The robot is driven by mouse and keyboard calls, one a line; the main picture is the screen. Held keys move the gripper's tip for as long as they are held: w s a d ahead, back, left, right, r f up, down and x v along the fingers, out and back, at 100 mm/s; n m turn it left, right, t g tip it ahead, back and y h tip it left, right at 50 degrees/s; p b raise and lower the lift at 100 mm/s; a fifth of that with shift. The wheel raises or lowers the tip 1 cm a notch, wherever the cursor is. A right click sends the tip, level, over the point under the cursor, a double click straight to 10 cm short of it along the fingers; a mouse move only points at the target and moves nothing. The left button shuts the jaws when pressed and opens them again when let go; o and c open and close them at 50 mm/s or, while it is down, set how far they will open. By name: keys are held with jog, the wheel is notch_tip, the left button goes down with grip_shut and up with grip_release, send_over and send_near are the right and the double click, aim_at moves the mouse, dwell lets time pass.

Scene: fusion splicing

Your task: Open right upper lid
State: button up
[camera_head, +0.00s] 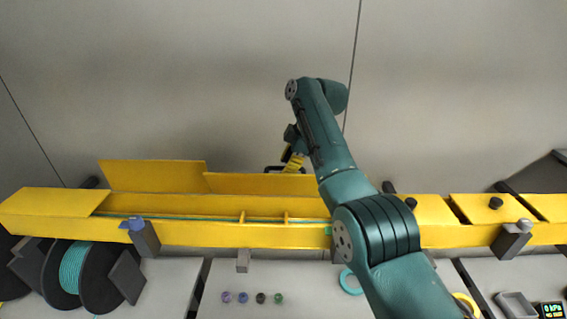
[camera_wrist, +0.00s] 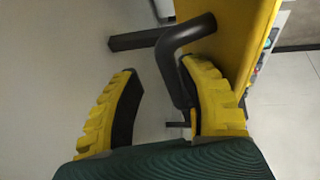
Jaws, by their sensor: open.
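A long yellow trough (camera_head: 200,235) runs across the head view. Two yellow lid panels stand up along its back edge: a left one (camera_head: 152,176) and a lower-looking right one (camera_head: 250,184), whose right end my arm hides. My gripper (camera_head: 292,162) is behind the trough at the right panel. In the wrist view, my gripper (camera_wrist: 160,72) is open. A bent black handle (camera_wrist: 183,38) on a yellow panel (camera_wrist: 245,35) reaches between its fingers, close to the right finger; whether it touches that finger I cannot tell.
Flat yellow covers with black knobs (camera_head: 495,203) lie on the trough's right part. Grey clamps (camera_head: 145,236) sit along its front. A cable spool (camera_head: 75,270) stands at the lower left. Several small coloured caps (camera_head: 261,298) lie on the table. A plain wall is behind.

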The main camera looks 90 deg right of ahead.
jog(key=v, duration=1.2)
jog(key=shift+r, duration=0.1)
jog(key=shift+c, duration=0.2)
